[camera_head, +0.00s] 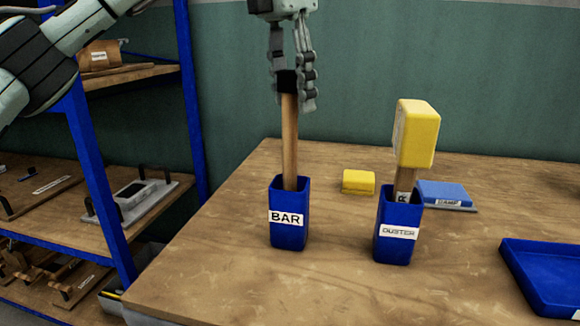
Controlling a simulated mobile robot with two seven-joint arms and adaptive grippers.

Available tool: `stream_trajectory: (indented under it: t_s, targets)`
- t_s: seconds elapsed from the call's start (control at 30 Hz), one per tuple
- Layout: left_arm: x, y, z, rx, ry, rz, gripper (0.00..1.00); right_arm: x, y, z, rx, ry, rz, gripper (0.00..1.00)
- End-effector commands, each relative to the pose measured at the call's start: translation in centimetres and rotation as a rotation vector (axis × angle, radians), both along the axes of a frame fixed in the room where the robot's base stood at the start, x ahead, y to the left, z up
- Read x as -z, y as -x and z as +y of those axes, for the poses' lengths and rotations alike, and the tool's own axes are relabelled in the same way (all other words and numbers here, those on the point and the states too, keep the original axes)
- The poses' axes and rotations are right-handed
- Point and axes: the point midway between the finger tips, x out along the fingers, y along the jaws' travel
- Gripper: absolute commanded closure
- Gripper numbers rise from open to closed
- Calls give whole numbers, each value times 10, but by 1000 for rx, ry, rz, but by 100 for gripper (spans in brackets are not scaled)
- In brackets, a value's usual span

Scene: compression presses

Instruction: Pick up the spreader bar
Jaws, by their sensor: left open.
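The spreader bar (290,140) is a wooden stick with a black top end. It stands upright in a blue holder (290,240) labelled "BAR" on the wooden table. My left gripper (293,90) points down from above, with its fingers on either side of the bar's black top. It is open, and I cannot tell whether a finger touches the bar. The bar's lower end is hidden inside the holder. My right gripper is out of view.
A blue holder labelled "DUSTER" (396,246) with a yellow-headed duster (418,133) stands to the right. Behind are a small yellow block (358,181) and a blue pad (445,193). A blue tray (545,275) lies right. Blue-framed shelving (95,150) stands left.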

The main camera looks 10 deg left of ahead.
Motion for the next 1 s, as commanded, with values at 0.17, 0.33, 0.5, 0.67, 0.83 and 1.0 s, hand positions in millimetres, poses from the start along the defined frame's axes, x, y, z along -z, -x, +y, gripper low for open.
stream_trajectory:
  t_s: [0.17,0.33,0.5,0.67,0.83,1.0]
  targets:
    - [28,1,4,0,-1,3,55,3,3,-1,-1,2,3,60]
    - [45,-1,2,-1,-1,1,55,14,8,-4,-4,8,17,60]
    - [48,-1,1,0,0,0,55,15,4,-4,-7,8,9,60]
    - [48,-1,1,0,0,0,64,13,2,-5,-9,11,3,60]
    - [48,-1,1,0,0,0,85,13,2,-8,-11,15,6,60]
    - [47,-1,1,0,0,0,100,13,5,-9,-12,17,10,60]
